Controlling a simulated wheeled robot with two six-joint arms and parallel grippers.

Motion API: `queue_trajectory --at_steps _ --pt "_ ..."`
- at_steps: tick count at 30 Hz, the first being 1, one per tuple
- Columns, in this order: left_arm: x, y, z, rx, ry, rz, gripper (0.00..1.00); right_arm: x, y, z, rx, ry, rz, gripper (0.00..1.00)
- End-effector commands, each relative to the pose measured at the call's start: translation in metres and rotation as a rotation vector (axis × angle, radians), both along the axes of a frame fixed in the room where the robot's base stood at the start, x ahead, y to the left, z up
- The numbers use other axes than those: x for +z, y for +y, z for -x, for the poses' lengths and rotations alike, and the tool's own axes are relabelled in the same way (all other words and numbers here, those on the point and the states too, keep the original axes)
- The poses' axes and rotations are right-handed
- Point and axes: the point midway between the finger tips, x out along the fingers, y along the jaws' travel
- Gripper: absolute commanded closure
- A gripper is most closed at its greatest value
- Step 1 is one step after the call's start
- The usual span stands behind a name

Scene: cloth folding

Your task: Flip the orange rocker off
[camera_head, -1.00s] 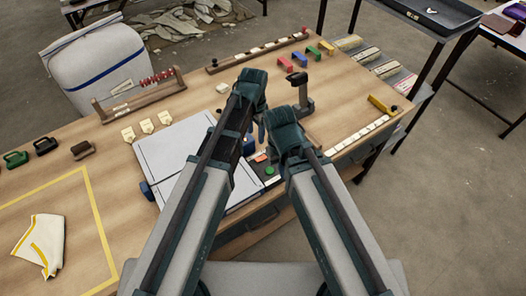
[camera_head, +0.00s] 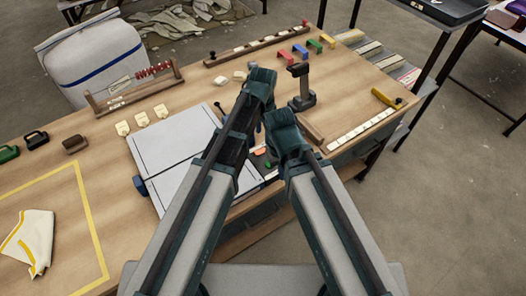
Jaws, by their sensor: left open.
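The orange rocker (camera_head: 260,151) is a small patch on a dark control strip at the right edge of the white board (camera_head: 170,150), in the gap between my two forearms. Whether it is on or off is too small to tell. A green button (camera_head: 269,164) sits just below it, partly hidden by my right arm. My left gripper (camera_head: 257,125) points down above and behind the rocker, apart from it as far as I can see; it is open, its fingers mostly hidden by its wrist. My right gripper (camera_head: 283,127) is close beside it on the right; its fingers are hidden.
A dark upright stand (camera_head: 301,88) and a wooden block (camera_head: 309,129) are close behind my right gripper. A white tile strip (camera_head: 361,130) lies to the right. Cream tags (camera_head: 142,119) lie behind the board. A folded cloth (camera_head: 28,240) lies at far left inside yellow tape.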

Motion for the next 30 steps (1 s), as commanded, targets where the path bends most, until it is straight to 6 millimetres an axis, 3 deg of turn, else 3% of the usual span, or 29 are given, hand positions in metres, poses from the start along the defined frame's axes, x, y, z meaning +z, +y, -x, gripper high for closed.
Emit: queue_trajectory --at_steps 1,15,27,28,30 --pt "-0.015 0.0 0.0 0.0 0.0 0.0 0.43 -0.015 0.0 0.0 0.0 0.0 0.0 1.0" --pt "-0.075 0.0 0.0 0.0 0.0 0.0 0.43 -0.075 0.0 0.0 0.0 0.0 0.0 1.0" --pt "-0.08 0.0 0.0 0.0 0.0 0.0 0.43 -0.08 0.0 0.0 0.0 0.0 0.0 1.0" --pt "-0.08 0.0 0.0 0.0 0.0 0.0 0.44 -0.08 0.0 0.0 0.0 0.0 0.0 1.0" --pt "-0.08 0.0 0.0 0.0 0.0 0.0 0.57 -0.08 0.0 0.0 0.0 0.0 0.0 1.0"
